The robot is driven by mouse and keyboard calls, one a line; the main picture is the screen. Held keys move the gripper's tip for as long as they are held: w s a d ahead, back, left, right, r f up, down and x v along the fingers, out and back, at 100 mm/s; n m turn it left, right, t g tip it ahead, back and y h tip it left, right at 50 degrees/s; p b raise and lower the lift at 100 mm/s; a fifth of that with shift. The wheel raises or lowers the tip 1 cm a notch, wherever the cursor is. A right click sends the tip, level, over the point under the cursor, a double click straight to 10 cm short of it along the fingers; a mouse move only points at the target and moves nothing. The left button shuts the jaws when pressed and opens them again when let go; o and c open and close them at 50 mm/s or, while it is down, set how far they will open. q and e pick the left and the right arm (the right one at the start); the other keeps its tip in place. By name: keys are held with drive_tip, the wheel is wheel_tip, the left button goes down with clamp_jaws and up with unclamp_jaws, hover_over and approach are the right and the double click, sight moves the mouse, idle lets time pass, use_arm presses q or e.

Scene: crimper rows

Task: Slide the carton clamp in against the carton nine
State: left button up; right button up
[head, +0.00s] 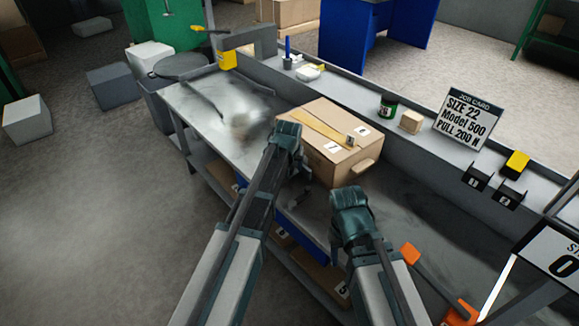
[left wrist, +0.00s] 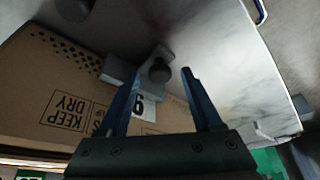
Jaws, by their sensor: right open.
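The brown carton (head: 318,130) sits on the grey bench, with tape and number labels on top. In the left wrist view a carton face (left wrist: 50,85) marked KEEP DRY shows, and a label reading 9 (left wrist: 146,106) is partly behind a finger. A grey clamp (left wrist: 160,72) with a dark round knob is at the carton's edge; I cannot tell whether it touches. My left gripper (left wrist: 161,74) is open, its fingertips apart on either side of the knob. In the head view my left gripper (head: 289,132) hides the clamp. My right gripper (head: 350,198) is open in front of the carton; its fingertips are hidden.
A job card (head: 464,118) reading SIZE 22, Model 500, PULL 200 N stands on the rear ledge. A green tin (head: 388,106) and a small tan block (head: 411,122) are there too. Orange-handled parts (head: 411,254) lie at the right.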

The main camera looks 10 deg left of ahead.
use_arm(q)
drive_tip(key=p+v, duration=1.2)
drive_tip(key=v, duration=0.1)
drive_tip(key=shift+s+r+p, duration=0.2)
drive_tip(key=shift+r+p, duration=0.2)
use_arm(e)
wheel_tip(320, 180, up, 13)
drive_tip(key=shift+f, duration=0.15)
